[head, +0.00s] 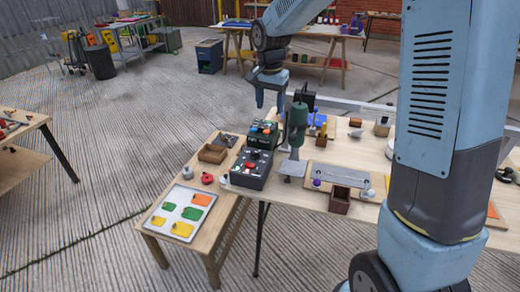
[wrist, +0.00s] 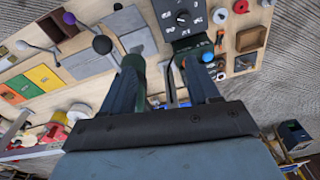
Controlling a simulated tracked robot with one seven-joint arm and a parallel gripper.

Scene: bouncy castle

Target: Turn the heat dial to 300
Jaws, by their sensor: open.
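The heat dial (wrist: 182,18) is a black round knob on a dark control box, with pale marks around it, at the top of the wrist view. Its setting is too small to read. In the head view the dark box (head: 250,169) stands near the table's left end, and its dial is too small to make out clearly. My gripper (head: 270,102) is open and empty above and beyond the control boxes, apart from the dial. In the wrist view its two fingers (wrist: 165,80) point towards the table with a gap between them.
A second box with coloured knobs (head: 262,134) stands just behind. A green drill press (head: 297,122) rises close to the right of the boxes. A wooden tray (head: 212,153), a red piece (head: 207,178) and a white board of coloured shapes (head: 158,210) lie to the left.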

